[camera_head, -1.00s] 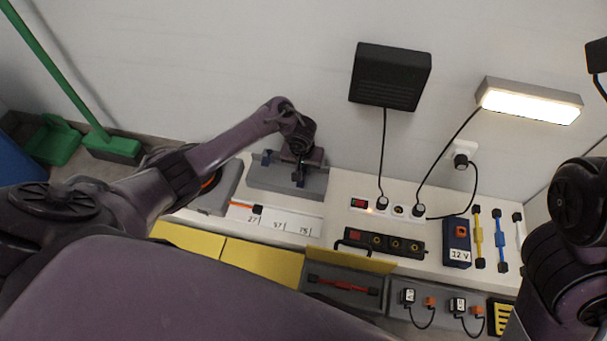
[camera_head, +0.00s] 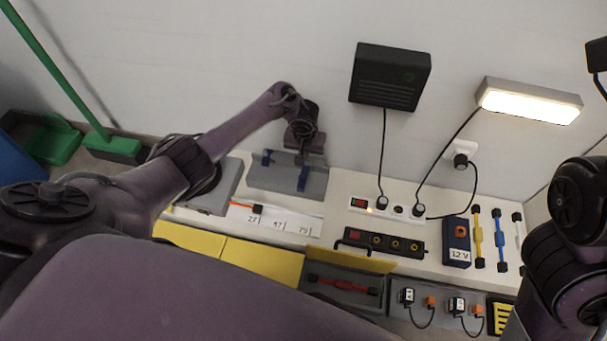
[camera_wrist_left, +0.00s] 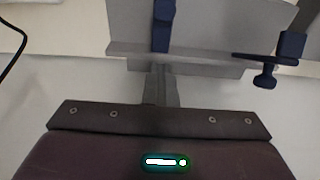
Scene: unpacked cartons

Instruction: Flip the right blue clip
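The grey two-part holder (camera_head: 262,179) stands on the bench near the wall. Its right blue clip (camera_head: 303,180) lies lengthwise across the front part. Its left blue clip (camera_head: 266,158) shows at the rear edge. In the left wrist view, turned around, the right clip (camera_wrist_left: 162,25) is at top centre and the left clip (camera_wrist_left: 291,46), with a knob, is at the right. My left gripper (camera_head: 302,160) points down just behind the right clip. Its fingers (camera_wrist_left: 162,88) look closed together with nothing between them; whether they touch the holder is unclear. My right gripper is out of view.
A grey box (camera_head: 213,190) stands left of the holder. To the right are a white socket strip (camera_head: 375,207) with plugs and cables, a black strip (camera_head: 385,245) and a 12 V box (camera_head: 457,243). The white wall is close behind my left gripper.

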